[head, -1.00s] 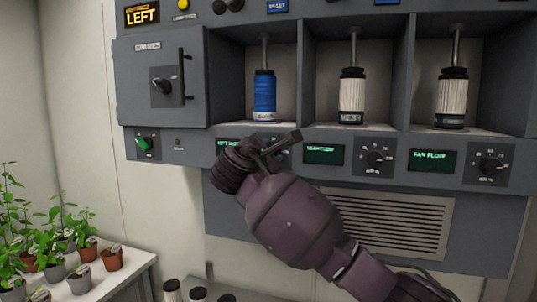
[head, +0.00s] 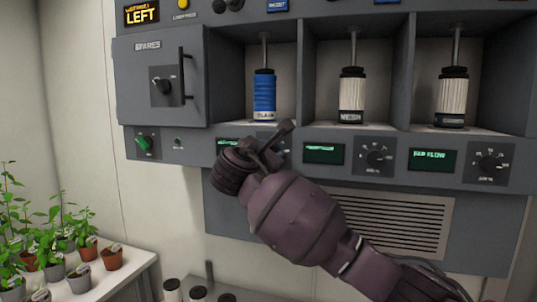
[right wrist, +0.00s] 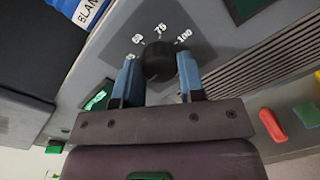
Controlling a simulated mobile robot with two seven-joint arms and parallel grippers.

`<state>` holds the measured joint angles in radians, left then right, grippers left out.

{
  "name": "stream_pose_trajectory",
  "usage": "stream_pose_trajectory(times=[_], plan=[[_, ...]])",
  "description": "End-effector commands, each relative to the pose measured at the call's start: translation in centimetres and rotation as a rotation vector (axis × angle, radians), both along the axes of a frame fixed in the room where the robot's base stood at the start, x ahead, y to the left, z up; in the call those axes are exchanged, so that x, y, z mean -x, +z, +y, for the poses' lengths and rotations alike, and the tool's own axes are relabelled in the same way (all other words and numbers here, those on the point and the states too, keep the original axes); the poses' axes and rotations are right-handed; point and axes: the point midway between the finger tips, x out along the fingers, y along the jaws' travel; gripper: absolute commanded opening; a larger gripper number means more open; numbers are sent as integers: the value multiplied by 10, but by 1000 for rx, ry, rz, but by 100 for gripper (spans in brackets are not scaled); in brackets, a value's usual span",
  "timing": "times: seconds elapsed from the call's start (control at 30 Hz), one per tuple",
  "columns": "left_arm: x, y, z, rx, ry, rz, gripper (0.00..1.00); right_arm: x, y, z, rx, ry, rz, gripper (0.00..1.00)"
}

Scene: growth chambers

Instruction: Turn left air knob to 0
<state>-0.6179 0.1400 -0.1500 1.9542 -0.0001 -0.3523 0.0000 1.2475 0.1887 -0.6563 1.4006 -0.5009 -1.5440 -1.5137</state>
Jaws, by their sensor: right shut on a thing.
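The left air knob (right wrist: 158,60) is a round black knob on a dark grey plate, with the marks 75 and 100 readable beside it in the right wrist view. Its pointer cannot be made out clearly. My right gripper (right wrist: 160,80) has its blue-padded fingers on both sides of the knob, shut on it. In the head view my right gripper (head: 271,140) reaches the panel below the blue cylinder and hides most of this knob. The left green display (head: 228,142) is partly covered by the hand. My left gripper is not in view.
Two more knobs with displays sit to the right, the middle knob (head: 376,158) and the right knob (head: 489,163). The blue cylinder (head: 264,95) hangs in the bay above. A green switch (head: 143,143) is at left. Potted plants (head: 79,278) stand on a white table.

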Motion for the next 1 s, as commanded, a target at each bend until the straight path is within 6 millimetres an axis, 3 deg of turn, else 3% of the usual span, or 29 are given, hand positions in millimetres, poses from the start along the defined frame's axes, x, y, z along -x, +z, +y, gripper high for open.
stream_pose_trajectory(times=[0.03,0.2,0.57,1.0], plan=[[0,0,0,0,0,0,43,0,-2,0,1,-1,5,38],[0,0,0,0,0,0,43,0,-2,0,0,-1,3,62],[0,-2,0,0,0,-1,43,5,-1,3,-1,1,0,62],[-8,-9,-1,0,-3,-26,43,72,-2,29,-1,3,0,62]])
